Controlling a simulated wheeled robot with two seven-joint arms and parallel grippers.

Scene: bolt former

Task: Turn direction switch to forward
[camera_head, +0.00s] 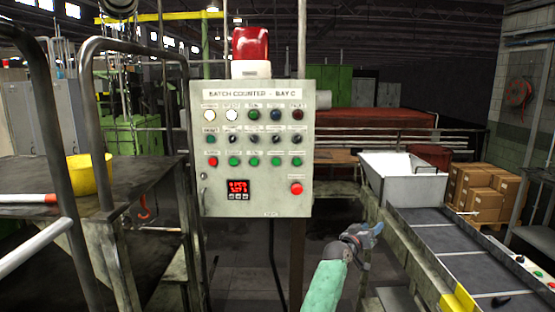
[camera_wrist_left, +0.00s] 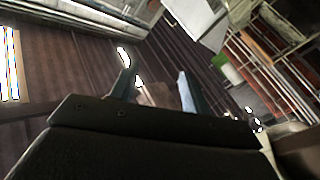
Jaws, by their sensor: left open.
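A grey control box (camera_head: 302,208), labelled "BATCH COUNTER - BAY C", stands upright ahead of me. A row of small dark selector knobs (camera_head: 254,138) runs across its middle, under a row of lamps. Their labels are too small to read, so I cannot tell which one is the direction switch or where it points. My left gripper (camera_head: 374,231) is below and to the right of the box, clear of it. In the left wrist view its two fingers (camera_wrist_left: 156,88) stand apart with nothing held between them. My right gripper is not in view.
Buttons and a red display (camera_head: 238,188) sit low on the box, with a red beacon (camera_head: 250,48) above. A conveyor (camera_head: 440,245), white bin (camera_head: 402,188) and cartons (camera_head: 482,190) are at right. A metal table with a yellow bucket (camera_head: 92,175) and railings is at left.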

